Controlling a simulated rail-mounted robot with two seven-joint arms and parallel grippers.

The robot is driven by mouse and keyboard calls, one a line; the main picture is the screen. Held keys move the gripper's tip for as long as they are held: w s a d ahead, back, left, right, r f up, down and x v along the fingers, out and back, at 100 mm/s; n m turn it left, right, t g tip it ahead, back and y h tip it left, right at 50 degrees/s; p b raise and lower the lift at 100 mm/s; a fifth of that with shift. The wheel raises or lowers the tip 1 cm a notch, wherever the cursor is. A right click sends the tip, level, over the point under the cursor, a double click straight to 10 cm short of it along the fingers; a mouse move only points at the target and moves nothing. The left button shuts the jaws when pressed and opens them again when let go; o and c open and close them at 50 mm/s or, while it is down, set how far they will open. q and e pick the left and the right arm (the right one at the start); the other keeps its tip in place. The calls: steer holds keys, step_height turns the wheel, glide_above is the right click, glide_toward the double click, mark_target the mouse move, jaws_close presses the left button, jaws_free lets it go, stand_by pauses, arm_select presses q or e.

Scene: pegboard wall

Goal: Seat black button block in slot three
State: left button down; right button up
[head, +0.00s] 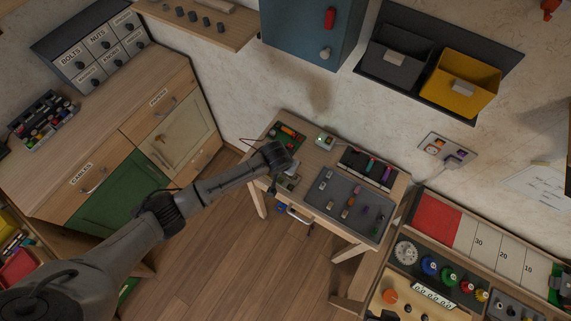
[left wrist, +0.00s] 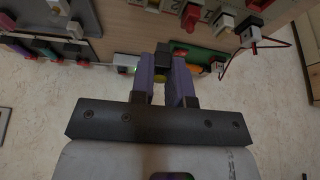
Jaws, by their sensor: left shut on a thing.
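My left gripper (head: 286,168) is over the back left part of the small table (head: 330,155). In the left wrist view its two purple-grey fingers (left wrist: 166,62) are shut on a small black block (left wrist: 174,48) at their tips. Beyond the tips, a row of pale numbered slots (left wrist: 208,16) shows at the top edge, with blocks in some places. One label looks like a 2; I cannot tell which slot is three. In the head view my gripper partly hides this spot. My right gripper is not in view.
A green board (head: 290,133) and a white box with a green light (head: 325,142) stand near the gripper. A grey mat (head: 340,214) with several small blocks and a black rack (head: 367,168) lie to the right. A red wire (left wrist: 270,36) runs close to the slots.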

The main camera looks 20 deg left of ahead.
arm_select(q)
steer(key=shift+w+d+r, duration=0.1)
steer(key=shift+w+d, duration=0.1)
steer(key=shift+w, duration=0.05)
steer(key=shift+d+f+m+b, duration=0.15)
steer(key=shift+d+f+b, duration=0.1)
steer(key=shift+f+b, duration=0.3)
steer(key=shift+d+f+m+b, duration=0.15)
steer(key=shift+d+f+b, duration=0.05)
steer(key=shift+f+b, duration=0.3)
step_height(320, 180, down, 3)
steer(key=b, duration=0.4)
steer(key=shift+f, duration=0.2)
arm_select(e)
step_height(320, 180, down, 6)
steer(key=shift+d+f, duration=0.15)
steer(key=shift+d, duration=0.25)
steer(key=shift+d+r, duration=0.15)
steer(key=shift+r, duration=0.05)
arm_select(q)
steer(key=shift+p, duration=0.4)
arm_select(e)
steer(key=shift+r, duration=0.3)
